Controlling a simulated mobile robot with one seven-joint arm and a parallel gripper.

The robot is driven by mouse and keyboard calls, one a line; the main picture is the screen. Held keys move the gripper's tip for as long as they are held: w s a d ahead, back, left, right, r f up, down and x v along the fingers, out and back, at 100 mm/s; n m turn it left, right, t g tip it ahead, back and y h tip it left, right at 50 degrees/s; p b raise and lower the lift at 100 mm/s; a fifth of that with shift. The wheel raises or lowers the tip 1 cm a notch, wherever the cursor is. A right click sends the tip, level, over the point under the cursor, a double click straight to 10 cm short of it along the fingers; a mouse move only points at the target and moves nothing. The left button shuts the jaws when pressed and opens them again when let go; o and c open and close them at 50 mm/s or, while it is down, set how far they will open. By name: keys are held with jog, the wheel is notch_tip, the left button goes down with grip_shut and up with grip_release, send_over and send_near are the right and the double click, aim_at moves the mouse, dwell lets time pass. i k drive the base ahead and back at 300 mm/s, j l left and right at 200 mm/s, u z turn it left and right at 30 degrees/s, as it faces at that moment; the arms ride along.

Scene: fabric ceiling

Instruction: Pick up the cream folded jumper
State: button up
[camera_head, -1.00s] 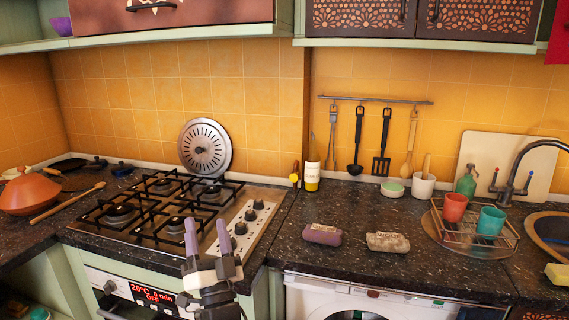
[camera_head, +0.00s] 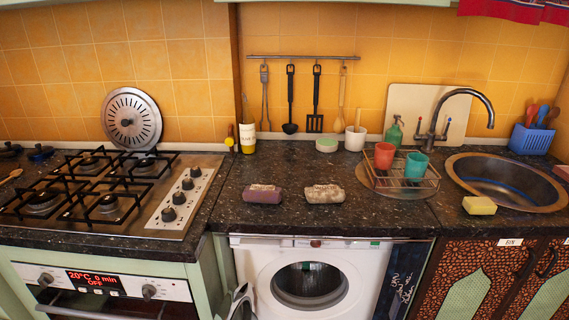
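The cream folded jumper (camera_head: 325,194) looks like a small beige bundle lying on the dark speckled countertop (camera_head: 290,222), near its front edge and above the washing machine. A purple folded bundle (camera_head: 263,194) lies just to its left with a small gap between them. Nothing is touching the cream bundle. The fingers of my gripper are not in view. Only a grey and white curved part, perhaps of my arm, shows at the bottom edge, left of the washing machine.
A dish rack (camera_head: 402,180) with a red and a teal cup stands right of the bundles. Beyond it are a sink (camera_head: 507,181) and yellow sponge (camera_head: 480,205). The gas hob (camera_head: 110,195) is on the left. Utensils hang behind; the counter around the bundles is mostly clear.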

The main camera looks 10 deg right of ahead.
aim_at(330, 193)
jog(key=i+l, duration=0.35)
jog(key=l, duration=0.3)
jog(key=i+l, duration=0.3)
jog(key=l, duration=0.45)
jog(key=i+l+u, duration=0.1)
jog(key=l, duration=0.5)
